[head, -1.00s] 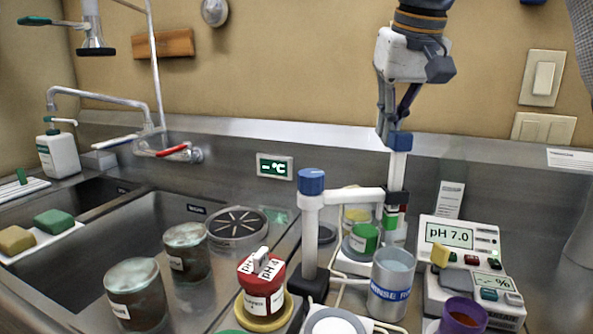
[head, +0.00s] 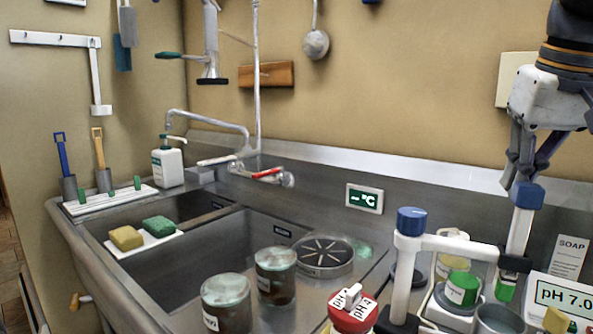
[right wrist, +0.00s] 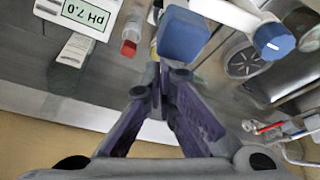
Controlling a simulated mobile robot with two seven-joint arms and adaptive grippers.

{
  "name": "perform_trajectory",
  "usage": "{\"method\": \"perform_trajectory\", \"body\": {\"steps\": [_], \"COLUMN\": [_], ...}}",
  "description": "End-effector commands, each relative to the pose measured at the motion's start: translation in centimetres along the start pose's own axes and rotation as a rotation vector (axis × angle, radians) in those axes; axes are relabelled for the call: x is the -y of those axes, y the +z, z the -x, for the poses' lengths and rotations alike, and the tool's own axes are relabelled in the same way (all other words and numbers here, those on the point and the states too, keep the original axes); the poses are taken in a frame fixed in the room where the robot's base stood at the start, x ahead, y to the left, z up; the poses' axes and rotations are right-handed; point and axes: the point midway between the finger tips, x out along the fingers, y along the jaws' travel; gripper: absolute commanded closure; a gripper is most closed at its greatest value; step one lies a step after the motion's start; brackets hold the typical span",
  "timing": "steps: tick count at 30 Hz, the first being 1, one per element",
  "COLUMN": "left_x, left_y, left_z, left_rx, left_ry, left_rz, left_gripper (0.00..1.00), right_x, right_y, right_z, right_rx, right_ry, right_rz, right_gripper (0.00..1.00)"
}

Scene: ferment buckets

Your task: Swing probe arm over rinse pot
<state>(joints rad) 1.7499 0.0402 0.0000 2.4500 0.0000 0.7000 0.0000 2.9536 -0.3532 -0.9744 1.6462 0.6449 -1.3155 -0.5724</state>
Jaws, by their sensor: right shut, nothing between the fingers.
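The probe arm is a white post with a blue knob (head: 411,221) and a white horizontal bar (head: 462,245) reaching right. At the bar's end stands an upright white probe (head: 519,232) with a blue cap (head: 527,194). The cap also shows in the right wrist view (right wrist: 185,36). My right gripper (head: 520,180) points down at the cap from above, shut with nothing between its fingers; whether it touches the cap I cannot tell. The grey rinse pot (head: 499,318) is cut off at the bottom edge, in front of the probe. My left gripper is out of view.
A red-lidded pot (head: 352,310) is at front, and the pH meter (head: 562,297) at right. The wall is close behind the probe.

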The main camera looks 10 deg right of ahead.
Motion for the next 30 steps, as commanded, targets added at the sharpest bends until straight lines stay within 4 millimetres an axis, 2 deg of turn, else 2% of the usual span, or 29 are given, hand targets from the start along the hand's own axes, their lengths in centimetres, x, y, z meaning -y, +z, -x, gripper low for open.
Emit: {"method": "perform_trajectory", "body": {"steps": [1, 15, 30], "left_x": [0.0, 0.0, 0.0], "left_y": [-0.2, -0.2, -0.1], "left_z": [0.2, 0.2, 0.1], "left_rx": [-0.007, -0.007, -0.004], "left_ry": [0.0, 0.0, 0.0], "left_rz": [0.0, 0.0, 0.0], "left_gripper": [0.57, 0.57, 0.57], "right_x": [0.2, -0.8, -0.8], "right_y": [-0.1, -1.3, -3.0], "right_z": [1.0, 0.6, 5.2], "right_rx": [-0.023, -0.018, -0.013], "right_ry": [0.005, 0.004, 0.005], "right_rz": [0.009, 0.007, 0.006], "right_gripper": [1.0, 1.0, 1.0]}}
